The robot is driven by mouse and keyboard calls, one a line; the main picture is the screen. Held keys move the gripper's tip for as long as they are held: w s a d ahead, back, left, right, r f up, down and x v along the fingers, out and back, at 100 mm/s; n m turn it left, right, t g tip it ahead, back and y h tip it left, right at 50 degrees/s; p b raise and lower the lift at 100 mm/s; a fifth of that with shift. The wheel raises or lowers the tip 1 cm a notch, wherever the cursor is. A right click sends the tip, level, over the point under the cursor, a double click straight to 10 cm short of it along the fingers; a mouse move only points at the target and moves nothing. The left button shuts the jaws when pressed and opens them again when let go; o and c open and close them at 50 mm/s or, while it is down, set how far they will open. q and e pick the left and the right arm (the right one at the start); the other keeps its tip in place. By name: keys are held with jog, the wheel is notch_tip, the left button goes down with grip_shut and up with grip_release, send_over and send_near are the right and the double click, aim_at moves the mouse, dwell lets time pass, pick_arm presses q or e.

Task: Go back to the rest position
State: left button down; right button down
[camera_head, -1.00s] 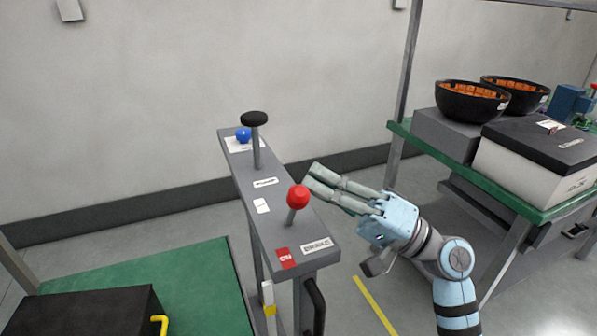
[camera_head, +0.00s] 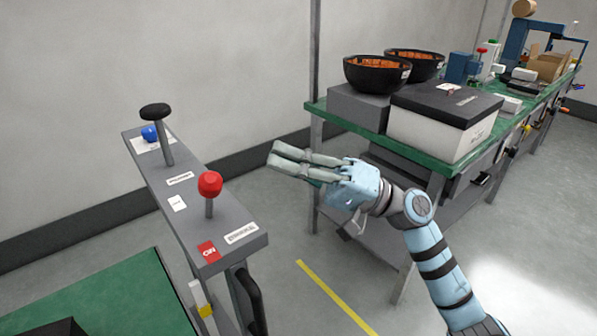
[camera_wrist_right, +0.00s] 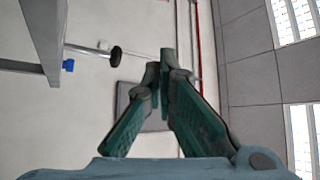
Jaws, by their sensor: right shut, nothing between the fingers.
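My right gripper (camera_head: 279,162) is in the middle of the head view, to the right of the grey lever stand and apart from it. Its fingers point left and are together with nothing between them. In the right wrist view the two green fingers (camera_wrist_right: 160,72) come close together, with nothing held. My left gripper is not in the head view.
The grey stand (camera_head: 190,215) carries a red-knobbed lever (camera_head: 210,184), a black-knobbed lever (camera_head: 156,111) and a blue knob (camera_head: 149,133). A green-topped bench (camera_head: 385,140) with black bowls (camera_head: 377,73) and a black-lidded box (camera_head: 440,125) stands right. Open floor lies between.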

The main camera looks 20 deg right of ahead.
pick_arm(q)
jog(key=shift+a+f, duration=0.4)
pick_arm(e)
jog(key=shift+v, duration=0.95)
